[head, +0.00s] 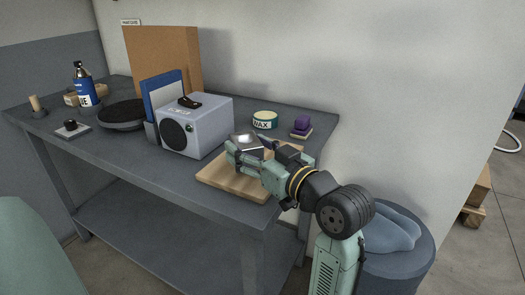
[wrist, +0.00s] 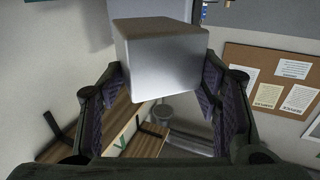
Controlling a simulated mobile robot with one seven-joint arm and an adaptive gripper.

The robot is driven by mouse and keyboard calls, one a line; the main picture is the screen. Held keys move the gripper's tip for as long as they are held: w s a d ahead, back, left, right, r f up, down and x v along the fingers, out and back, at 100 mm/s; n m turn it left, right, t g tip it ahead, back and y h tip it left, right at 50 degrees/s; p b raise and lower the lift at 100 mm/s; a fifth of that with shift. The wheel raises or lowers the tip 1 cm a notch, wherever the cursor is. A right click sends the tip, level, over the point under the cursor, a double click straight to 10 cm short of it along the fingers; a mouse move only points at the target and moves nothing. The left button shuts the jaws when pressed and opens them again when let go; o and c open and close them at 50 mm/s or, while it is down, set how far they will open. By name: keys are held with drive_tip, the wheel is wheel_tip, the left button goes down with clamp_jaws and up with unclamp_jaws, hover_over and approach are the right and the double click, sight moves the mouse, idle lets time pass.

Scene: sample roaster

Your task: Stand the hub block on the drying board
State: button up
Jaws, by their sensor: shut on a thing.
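The hub block is a plain silver-grey cube (wrist: 160,58), held between the dark, purple-padded fingers of my gripper (wrist: 158,95) in the wrist view. In the head view my gripper (head: 246,149) reaches in from the right, and the block's pale top (head: 245,140) shows at its fingers. The drying board (head: 218,180) is a light wooden slab at the table's front right. The block appears over the board's back part. My fingers hide its underside, so I cannot tell whether it touches the board.
A grey speaker-like box (head: 196,127) stands just left of the board. Behind the board are a wax tin (head: 265,120) and a purple block on a small base (head: 302,124). A blue-grey bin (head: 400,255) stands beside the table. The board's front part is clear.

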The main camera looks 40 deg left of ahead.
sight(262, 158)
drive_tip(key=w, duration=0.3)
drive_tip(key=shift+w+d, duration=0.1)
drive_tip(key=shift+d, duration=0.15)
drive_tip(key=shift+f+p, duration=0.35)
drive_tip(key=shift+f, duration=1.45)
drive_tip(key=shift+f, duration=0.25)
drive_tip(key=o, duration=1.7)
drive_tip(key=shift+r, duration=0.15)
